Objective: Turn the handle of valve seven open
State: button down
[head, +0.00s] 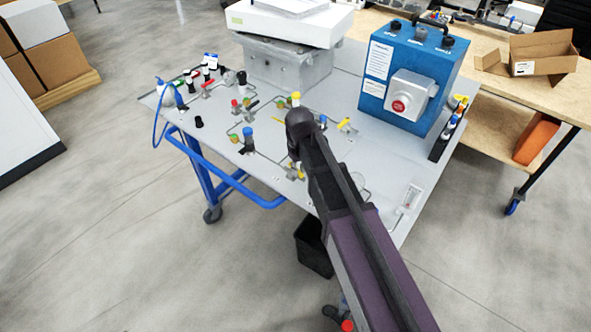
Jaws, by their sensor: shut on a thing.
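The valves sit on a grey panel on a blue-framed cart (230,125) in the head view. Several small valves with red, yellow, green, blue and black parts are spread over it. No number is readable, so I cannot tell which one is valve seven.
A blue box with a red button (414,70) stands at the panel's back right. A grey metal box (285,66) stands at the back. A wooden bench (493,62) with an open carton (540,52) is behind. A black bin (312,246) stands below the panel's front edge.

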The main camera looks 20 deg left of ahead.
jog(key=shift+w+d+n, duration=0.2)
jog(key=shift+w+n, duration=0.1)
jog(key=shift+n, duration=0.7)
jog(key=shift+w+d+n, duration=0.15)
jog(key=shift+w+n, duration=0.1)
jog(key=shift+n, duration=0.75)
jog(key=c, duration=0.6)
grip_release()
jog(key=shift+s+m, duration=0.1)
jog(key=shift+m, duration=0.2)
